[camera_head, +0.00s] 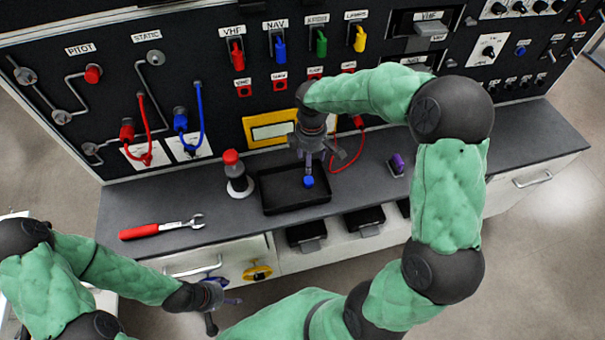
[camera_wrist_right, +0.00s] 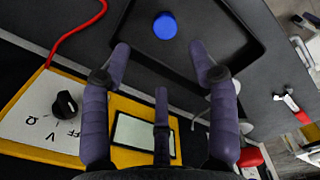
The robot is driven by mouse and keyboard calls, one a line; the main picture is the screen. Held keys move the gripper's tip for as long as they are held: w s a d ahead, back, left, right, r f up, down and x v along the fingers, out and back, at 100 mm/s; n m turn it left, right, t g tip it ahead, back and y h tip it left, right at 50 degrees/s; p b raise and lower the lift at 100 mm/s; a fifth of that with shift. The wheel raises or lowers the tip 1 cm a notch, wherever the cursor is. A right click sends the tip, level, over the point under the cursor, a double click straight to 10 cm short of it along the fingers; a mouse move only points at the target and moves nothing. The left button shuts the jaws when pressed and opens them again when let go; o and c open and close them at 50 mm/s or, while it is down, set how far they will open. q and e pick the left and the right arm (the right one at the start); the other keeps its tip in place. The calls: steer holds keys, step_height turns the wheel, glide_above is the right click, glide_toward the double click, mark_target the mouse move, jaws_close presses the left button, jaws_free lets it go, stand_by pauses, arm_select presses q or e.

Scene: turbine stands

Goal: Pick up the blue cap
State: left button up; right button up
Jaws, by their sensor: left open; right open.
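The blue cap (camera_head: 308,181) is a small round piece in the right part of the black tray (camera_head: 282,209) on the counter. My right gripper (camera_head: 314,164) points down over the tray, close to the cap. In the right wrist view its fingers (camera_wrist_right: 161,52) are spread and empty, and the cap (camera_wrist_right: 165,25) lies just beyond the fingertips, roughly between their lines, apart from both. My left gripper (camera_head: 226,314) hangs low in front of the drawers, open and away from the tray.
A red-topped bottle (camera_head: 237,178) stands left of the tray. A red-handled wrench (camera_head: 160,228) lies farther left. A yellow multimeter (camera_head: 268,129) with a red lead is behind the tray, below the switch panel. A purple-topped part (camera_head: 397,164) sits to the right.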

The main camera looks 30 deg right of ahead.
steer(key=b, duration=0.2)
glide_above(309, 180)
steer(key=f, duration=0.5)
steer(key=shift+w+d+f, duration=0.1)
steer(key=shift+d+f, duration=0.1)
steer(key=shift+f, duration=0.15)
steer(key=f+b, duration=0.2)
steer(key=f, duration=0.1)
steer(key=f+b, duration=0.1)
steer(key=f, duration=0.1)
steer(key=shift+a, duration=0.25)
steer(key=c, duration=0.9)
